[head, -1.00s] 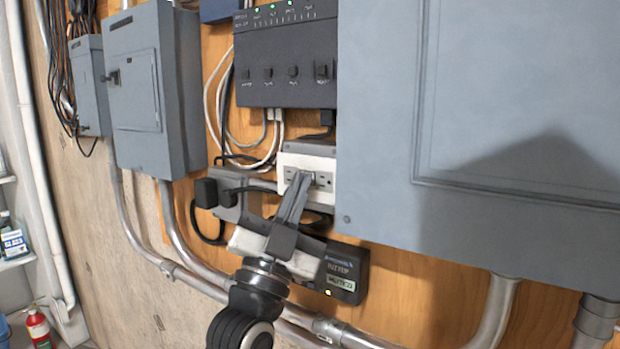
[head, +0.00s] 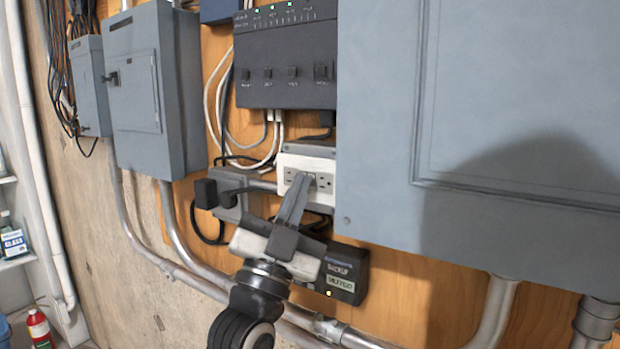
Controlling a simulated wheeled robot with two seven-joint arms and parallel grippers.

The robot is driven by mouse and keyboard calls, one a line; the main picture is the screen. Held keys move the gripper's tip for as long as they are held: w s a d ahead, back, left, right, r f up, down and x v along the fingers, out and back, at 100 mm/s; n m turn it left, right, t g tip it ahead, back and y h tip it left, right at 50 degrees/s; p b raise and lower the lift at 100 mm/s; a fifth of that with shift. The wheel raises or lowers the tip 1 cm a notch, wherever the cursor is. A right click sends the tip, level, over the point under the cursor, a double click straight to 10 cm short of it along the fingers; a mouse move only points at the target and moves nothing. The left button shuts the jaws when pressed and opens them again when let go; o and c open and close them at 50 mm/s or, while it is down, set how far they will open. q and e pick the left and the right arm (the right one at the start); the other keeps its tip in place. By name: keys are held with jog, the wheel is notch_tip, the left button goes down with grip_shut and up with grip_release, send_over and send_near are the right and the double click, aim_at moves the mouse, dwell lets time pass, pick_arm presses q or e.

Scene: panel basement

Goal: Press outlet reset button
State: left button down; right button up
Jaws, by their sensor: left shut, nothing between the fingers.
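The white outlet (head: 322,182) sits on the wooden backboard below the black control box. My left gripper (head: 301,180) is shut and empty. Its fingertips are at the outlet's face, left of its middle, and cover part of it. The reset button cannot be made out; the fingers may hide it. I cannot tell whether the tips touch the face. My right gripper is not in view.
A large grey panel (head: 480,110) stands out close to the right of the outlet. The black control box (head: 287,62) with green lights is above. A grey outlet box with black plugs (head: 228,203) is left. A black backup box (head: 344,272) is below, with conduits under it.

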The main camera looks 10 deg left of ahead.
pick_arm(q)
jog(key=shift+s+a, duration=0.2)
jog(key=shift+s, duration=0.25)
jog(key=s, duration=0.1)
jog(key=s+a, duration=0.1)
jog(key=s, duration=0.1)
jog(key=s+p, duration=0.1)
jog(key=shift+s+a, duration=0.35)
dwell(0.5)
notch_tip(320, 180, down, 25)
jog(key=n+g+y, duration=0.2)
jog(key=n+g, duration=0.2)
jog(key=g, duration=0.4)
jog(key=s+f+n+g, duration=0.1)
jog(key=s+f+g, duration=0.3)
jog(key=s+f, duration=0.4)
jog(key=s+f+n+g+y, duration=0.1)
jog(key=s+f+g, duration=0.3)
jog(key=s+f, duration=0.4)
notch_tip(320, 180, down, 6)
jog(key=shift+a+r+n+y, duration=0.2)
jog(key=shift+n+y, duration=0.1)
jog(key=shift+n, duration=0.5)
